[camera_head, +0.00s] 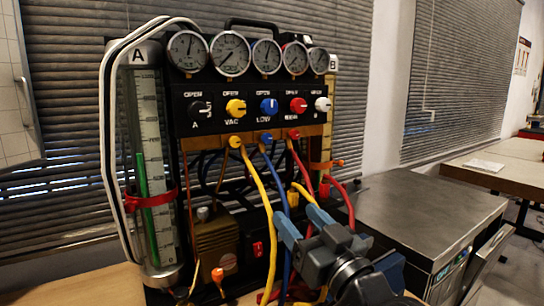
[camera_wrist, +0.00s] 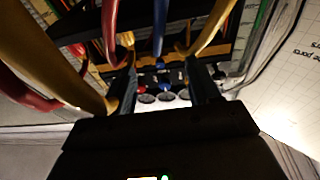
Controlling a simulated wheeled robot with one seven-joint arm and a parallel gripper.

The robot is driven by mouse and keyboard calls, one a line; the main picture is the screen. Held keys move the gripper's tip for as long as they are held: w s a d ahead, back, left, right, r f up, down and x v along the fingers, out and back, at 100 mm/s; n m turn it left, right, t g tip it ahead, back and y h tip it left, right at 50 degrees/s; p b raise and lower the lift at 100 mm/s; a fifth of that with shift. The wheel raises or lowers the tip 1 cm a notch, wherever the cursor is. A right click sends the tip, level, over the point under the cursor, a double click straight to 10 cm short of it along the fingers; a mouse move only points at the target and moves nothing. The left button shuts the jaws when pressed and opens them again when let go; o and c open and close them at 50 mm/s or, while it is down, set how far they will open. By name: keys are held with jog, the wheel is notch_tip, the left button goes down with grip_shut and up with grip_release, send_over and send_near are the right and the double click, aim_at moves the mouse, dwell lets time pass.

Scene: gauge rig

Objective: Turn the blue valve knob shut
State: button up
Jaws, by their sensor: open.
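The blue valve knob (camera_head: 268,105) is the middle knob in a row on the black manifold panel. "OPEN" is printed above it. A pale mark shows on the knob, but it is too small to read its angle surely. My gripper (camera_head: 296,213) is open, below and in front of the panel, among the hanging hoses and apart from the knob. In the wrist view, my gripper's fingers (camera_wrist: 164,86) frame a small blue spot that appears to be the knob, with gauges beyond. Nothing is held between the fingers.
Yellow (camera_head: 262,205), blue (camera_head: 283,190) and red (camera_head: 303,165) hoses hang below the panel, close to my gripper. Black, yellow, red and white knobs flank the blue one. Round gauges (camera_head: 230,54) sit above. A metal-topped cabinet (camera_head: 415,215) stands at the right.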

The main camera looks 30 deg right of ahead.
aim_at(272, 110)
jog(key=shift+w+d+r+n+t+y+b, duration=0.1)
jog(key=shift+w+d+r+n+t+y, duration=0.3)
jog(key=shift+w+r, duration=2.2)
jog(key=shift+w+d+r+n+t+y+b, duration=0.2)
jog(key=shift+w+r+n+y, duration=0.45)
jog(key=shift+w+r, duration=2)
jog(key=shift+w+d+r+n+t+y, duration=0.2)
jog(key=shift+w+d+r+n+y, duration=0.35)
jog(key=shift+w+r, duration=2.05)
jog(key=shift+s+a+r, duration=0.15)
jog(key=shift+s+r, duration=0.75)
jog(key=shift+s, duration=0.05)
jog(key=shift+c, duration=0.3)
jog(key=c, duration=1)
